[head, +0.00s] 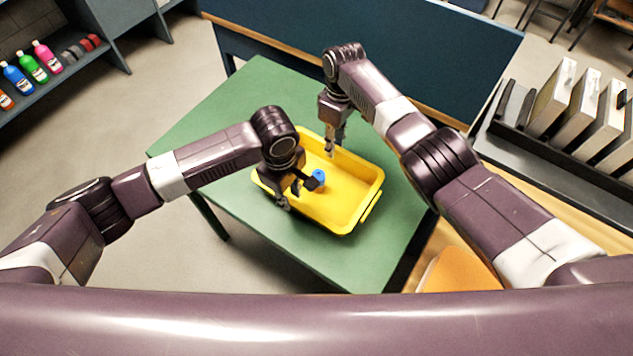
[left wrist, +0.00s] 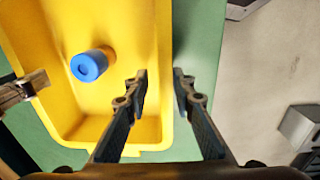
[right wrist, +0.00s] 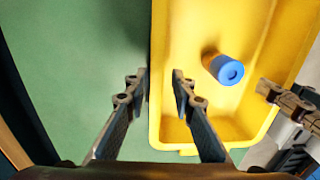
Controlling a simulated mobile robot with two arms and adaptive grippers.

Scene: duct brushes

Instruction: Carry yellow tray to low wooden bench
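The yellow tray (head: 350,215) rests on a green table (head: 215,125), with a blue cylindrical item (head: 319,176) inside it. My left gripper (head: 291,194) is at the tray's near-left long side. In the left wrist view its open fingers (left wrist: 162,82) stand on either side of the tray wall. My right gripper (head: 335,150) is at the opposite long side. In the right wrist view its open fingers (right wrist: 160,82) also straddle the wall, with a narrow gap. A light wooden surface (head: 560,215) shows at the right, partly behind my right arm; I cannot tell whether it is the bench.
A dark blue panel with a wooden edge (head: 370,65) stands behind the table. A dark rack (head: 550,140) with upright panels is at right. An orange rounded object (head: 462,272) is low at right. Shelves with bottles (head: 18,78) are at left. Floor left of the table is clear.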

